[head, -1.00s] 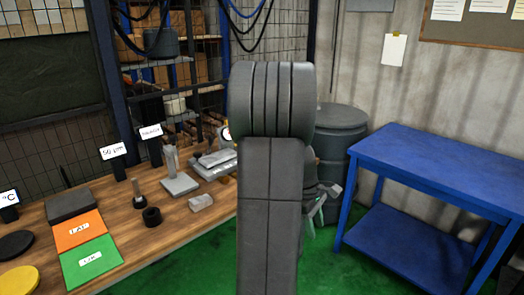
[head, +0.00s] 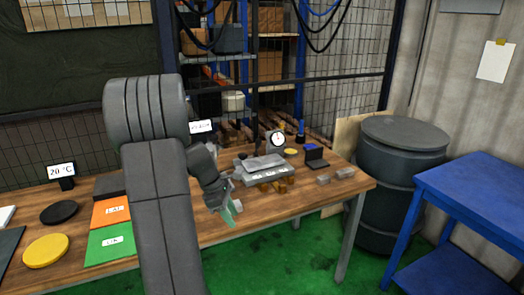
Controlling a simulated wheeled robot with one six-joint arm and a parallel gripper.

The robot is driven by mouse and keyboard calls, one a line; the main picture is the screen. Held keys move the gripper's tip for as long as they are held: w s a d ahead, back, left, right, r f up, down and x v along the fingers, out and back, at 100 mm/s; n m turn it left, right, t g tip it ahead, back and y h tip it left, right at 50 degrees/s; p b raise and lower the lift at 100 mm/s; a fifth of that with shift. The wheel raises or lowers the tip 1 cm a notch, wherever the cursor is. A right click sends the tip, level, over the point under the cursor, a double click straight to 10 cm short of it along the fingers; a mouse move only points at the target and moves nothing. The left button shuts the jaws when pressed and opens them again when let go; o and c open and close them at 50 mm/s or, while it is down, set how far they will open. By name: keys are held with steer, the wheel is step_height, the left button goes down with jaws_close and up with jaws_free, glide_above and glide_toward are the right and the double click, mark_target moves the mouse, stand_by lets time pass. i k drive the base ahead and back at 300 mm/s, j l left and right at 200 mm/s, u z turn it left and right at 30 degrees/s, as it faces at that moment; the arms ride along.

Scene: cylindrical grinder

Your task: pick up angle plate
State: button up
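A small dark L-shaped piece (head: 315,158), which looks like the angle plate, stands on the right part of the wooden bench, beyond the grey fixture. My gripper (head: 230,202) hangs over the bench's front edge, left of and nearer than that piece, and well apart from it. My arm hides part of the bench to the left of the gripper.
Small grey blocks (head: 345,173) lie near the bench's right end. A dark barrel (head: 400,180) and blue table (head: 470,190) stand to the right. Green floor is clear in front.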

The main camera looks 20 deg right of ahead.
mark_target(313, 159)
steer(key=i+l+u, duration=0.25)
steer(key=l+u, duration=0.2)
steer(key=l, duration=0.85)
steer(key=l+u, duration=0.45)
steer(key=l, duration=2.55)
